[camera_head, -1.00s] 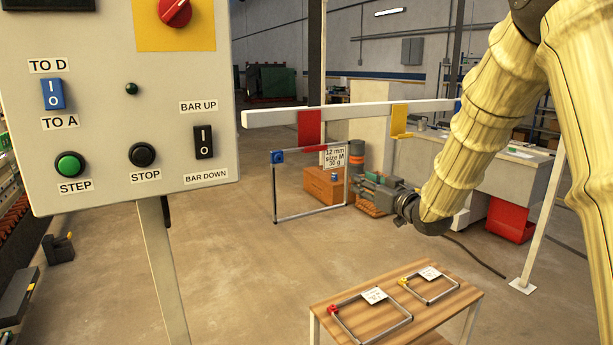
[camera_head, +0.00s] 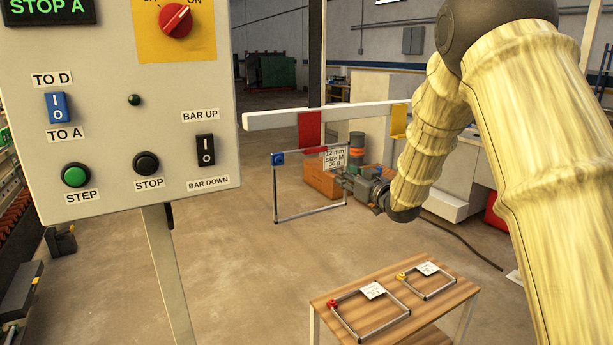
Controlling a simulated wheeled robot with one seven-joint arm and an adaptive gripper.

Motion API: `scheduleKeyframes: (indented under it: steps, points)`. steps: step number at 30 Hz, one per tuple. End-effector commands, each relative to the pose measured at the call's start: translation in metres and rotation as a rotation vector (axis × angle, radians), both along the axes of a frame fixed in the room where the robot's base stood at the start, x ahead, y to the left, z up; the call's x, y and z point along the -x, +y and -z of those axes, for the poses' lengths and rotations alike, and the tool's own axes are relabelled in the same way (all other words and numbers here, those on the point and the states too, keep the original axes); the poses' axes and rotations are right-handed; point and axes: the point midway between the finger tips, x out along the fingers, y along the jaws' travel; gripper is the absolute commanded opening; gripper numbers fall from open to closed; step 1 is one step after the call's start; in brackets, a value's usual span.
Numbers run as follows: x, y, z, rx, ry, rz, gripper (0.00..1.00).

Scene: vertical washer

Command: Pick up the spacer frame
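A thin grey rectangular spacer frame (camera_head: 309,217) with a blue corner block hangs upright under a white bar. Its white label (camera_head: 334,158) reads 12 mm, size M, 30 g. My gripper (camera_head: 345,181) is at the right side of this frame, just below the label. It overlaps the frame's right edge in the picture; I cannot tell whether they touch. The fingers are small and dark, so their opening is unclear. Two more frames lie flat on a wooden table: one with a red corner (camera_head: 384,330) and a smaller one with a yellow corner (camera_head: 440,293).
The white bar (camera_head: 275,119) carries a red hook plate (camera_head: 310,131) and a yellow one (camera_head: 398,121). A control panel (camera_head: 105,110) fills the left. The wooden table (camera_head: 345,297) stands below my arm. An orange box (camera_head: 321,178) stands behind the hanging frame. Open floor lies between panel and table.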

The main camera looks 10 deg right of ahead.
Motion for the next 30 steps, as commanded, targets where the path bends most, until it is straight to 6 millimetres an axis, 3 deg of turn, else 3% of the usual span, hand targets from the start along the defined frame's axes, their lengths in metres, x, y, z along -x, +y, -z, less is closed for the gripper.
scheduleKeyframes:
  steps: [6,12,24,30]
  points:
    - [-0.001,0.001,0.000,0.000,0.000,0.000,0.32]
    - [-0.001,0.001,0.000,0.000,0.000,0.000,0.00]
    - [0.000,0.000,-0.001,0.000,-0.001,0.000,0.00]
    - [0.000,0.000,-0.011,0.000,-0.002,0.000,0.00]
